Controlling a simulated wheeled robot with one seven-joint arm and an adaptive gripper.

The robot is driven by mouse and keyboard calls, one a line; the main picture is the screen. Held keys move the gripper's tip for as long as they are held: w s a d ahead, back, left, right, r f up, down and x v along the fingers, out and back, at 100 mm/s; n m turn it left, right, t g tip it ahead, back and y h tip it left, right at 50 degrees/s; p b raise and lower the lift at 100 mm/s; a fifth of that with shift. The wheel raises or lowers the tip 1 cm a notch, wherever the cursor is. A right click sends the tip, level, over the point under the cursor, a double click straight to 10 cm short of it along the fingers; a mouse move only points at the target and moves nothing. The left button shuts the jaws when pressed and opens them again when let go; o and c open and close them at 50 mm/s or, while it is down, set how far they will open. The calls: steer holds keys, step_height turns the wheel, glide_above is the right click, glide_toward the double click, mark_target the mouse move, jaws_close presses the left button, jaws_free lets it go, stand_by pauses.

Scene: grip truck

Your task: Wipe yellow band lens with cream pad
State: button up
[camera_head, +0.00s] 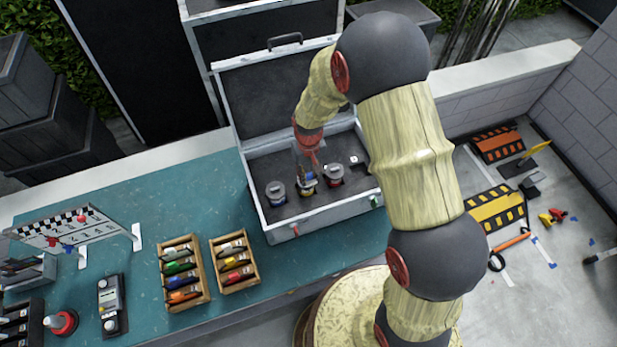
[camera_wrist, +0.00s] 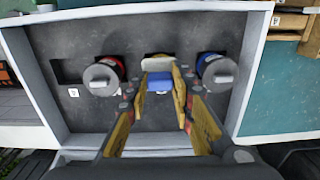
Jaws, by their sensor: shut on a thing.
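Three lenses stand in the grey foam of the open case. The yellow band lens (camera_head: 307,190) is in the middle, between a blue band lens (camera_head: 276,194) and a red band lens (camera_head: 333,176). My gripper (camera_head: 306,160) is over the middle lens. In the wrist view my gripper (camera_wrist: 164,84) is shut on a small block with a blue part, which I take to be the pad (camera_wrist: 160,82). A cream surface (camera_wrist: 158,63) shows just beyond it; I cannot tell whether it is the pad's or the lens's. The fingers and block hide most of the middle lens; contact is unclear.
The silver case (camera_head: 322,220) has its lid open at the back, and its walls surround the lenses. The other two lenses stand close on either side. Two wooden crates (camera_head: 208,290) of coloured items stand left of the case on the teal table (camera_head: 170,205).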

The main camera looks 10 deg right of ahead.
steer(key=shift+r+p, duration=0.5)
steer(key=shift+r, duration=0.9)
